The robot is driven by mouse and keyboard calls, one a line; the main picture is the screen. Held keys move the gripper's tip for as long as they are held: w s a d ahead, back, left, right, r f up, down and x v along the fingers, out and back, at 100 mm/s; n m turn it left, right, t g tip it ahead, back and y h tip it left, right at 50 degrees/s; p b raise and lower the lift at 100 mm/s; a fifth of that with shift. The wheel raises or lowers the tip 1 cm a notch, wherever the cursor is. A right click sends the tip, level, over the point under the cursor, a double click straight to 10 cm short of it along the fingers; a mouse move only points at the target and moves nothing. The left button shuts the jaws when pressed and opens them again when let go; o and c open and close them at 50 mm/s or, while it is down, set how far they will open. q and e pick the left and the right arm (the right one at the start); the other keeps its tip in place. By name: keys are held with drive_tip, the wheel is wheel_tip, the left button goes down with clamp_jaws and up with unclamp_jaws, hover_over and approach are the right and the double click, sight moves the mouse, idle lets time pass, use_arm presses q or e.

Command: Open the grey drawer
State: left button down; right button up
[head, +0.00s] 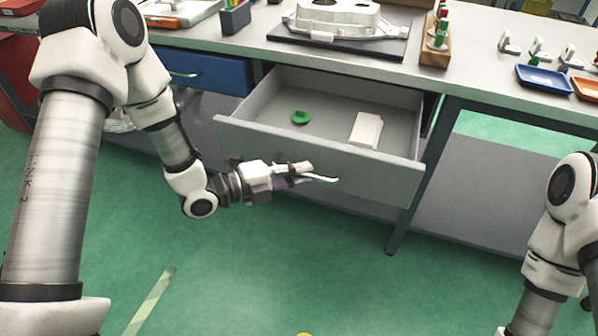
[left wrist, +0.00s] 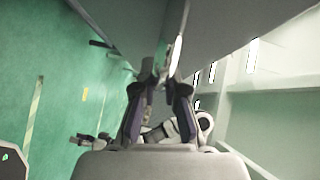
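The grey drawer (head: 310,157) is pulled well out from under the bench in the head view, with its inside visible. A green round piece (head: 300,118) and a pale block (head: 367,130) lie in it. My left gripper (head: 306,173) is at the middle of the drawer's front, with its fingers closed around the pale bar handle (head: 325,179). In the left wrist view the fingers (left wrist: 160,78) come together at the handle (left wrist: 175,55), close to the drawer front (left wrist: 130,30). My right gripper (left wrist: 85,138) shows small and far off there; its fingers are unclear.
A blue drawer (head: 205,73) is shut to the left. The bench top (head: 470,75) carries a casting on a dark plate (head: 335,38), a wooden rack (head: 436,50), a blue tray (head: 543,79) and an orange tray (head: 588,88). The green floor (head: 300,270) before the drawer is clear.

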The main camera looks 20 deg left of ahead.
use_arm(q)
drive_tip(key=c, duration=1.2)
unclamp_jaws()
drive_tip(key=v, duration=1.2)
